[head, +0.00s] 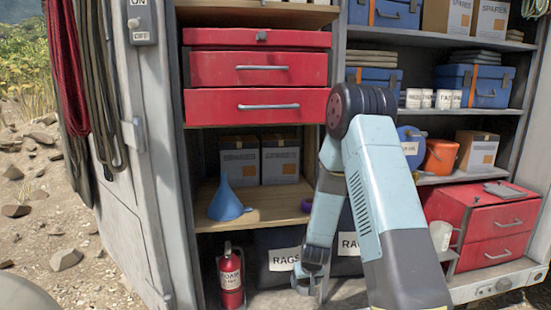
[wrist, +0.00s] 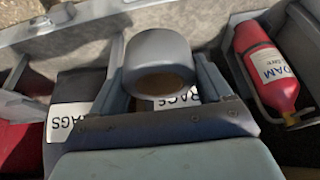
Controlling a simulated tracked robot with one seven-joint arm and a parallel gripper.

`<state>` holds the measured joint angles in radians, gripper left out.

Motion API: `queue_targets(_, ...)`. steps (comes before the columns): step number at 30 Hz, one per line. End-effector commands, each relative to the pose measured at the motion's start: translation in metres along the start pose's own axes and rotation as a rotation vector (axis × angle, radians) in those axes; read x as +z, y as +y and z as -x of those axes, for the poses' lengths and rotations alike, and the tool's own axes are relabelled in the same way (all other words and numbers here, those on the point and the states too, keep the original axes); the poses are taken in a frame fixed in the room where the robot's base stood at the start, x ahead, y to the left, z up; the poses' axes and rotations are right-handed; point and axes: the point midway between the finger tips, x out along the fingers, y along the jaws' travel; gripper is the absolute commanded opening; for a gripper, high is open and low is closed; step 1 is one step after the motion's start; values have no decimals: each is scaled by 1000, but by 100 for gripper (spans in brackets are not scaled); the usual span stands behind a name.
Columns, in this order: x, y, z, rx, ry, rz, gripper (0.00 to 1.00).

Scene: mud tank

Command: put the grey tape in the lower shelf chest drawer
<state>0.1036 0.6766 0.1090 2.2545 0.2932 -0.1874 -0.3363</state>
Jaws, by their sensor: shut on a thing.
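My gripper (head: 309,284) hangs low in front of the black bins in the head view. In the wrist view, a grey tape roll (wrist: 160,50) sits between its two fingers, and they are shut on it. I cannot make the tape out clearly in the head view. A small red chest (head: 470,203) with two drawers stands on the low shelf at the right. Its upper drawer (head: 507,222) and lower drawer (head: 495,251) look shut, though my arm hides the area to their left. A larger red chest (head: 258,70) is higher at the left, its drawers shut.
Black bins labelled RAGS (head: 283,260) are behind my gripper. A red fire extinguisher (head: 231,277) stands left of it, also seen in the wrist view (wrist: 267,65). A blue funnel (head: 226,200) is on the wooden shelf (head: 270,213). A pale cup (head: 441,235) is beside the small chest.

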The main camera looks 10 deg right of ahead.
Motion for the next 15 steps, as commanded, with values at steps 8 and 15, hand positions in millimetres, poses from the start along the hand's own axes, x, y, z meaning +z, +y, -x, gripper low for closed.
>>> queue_targets(8,0,0,0,-2,0,5,42)
queue_targets(15,-2,5,4,1,2,-2,42)
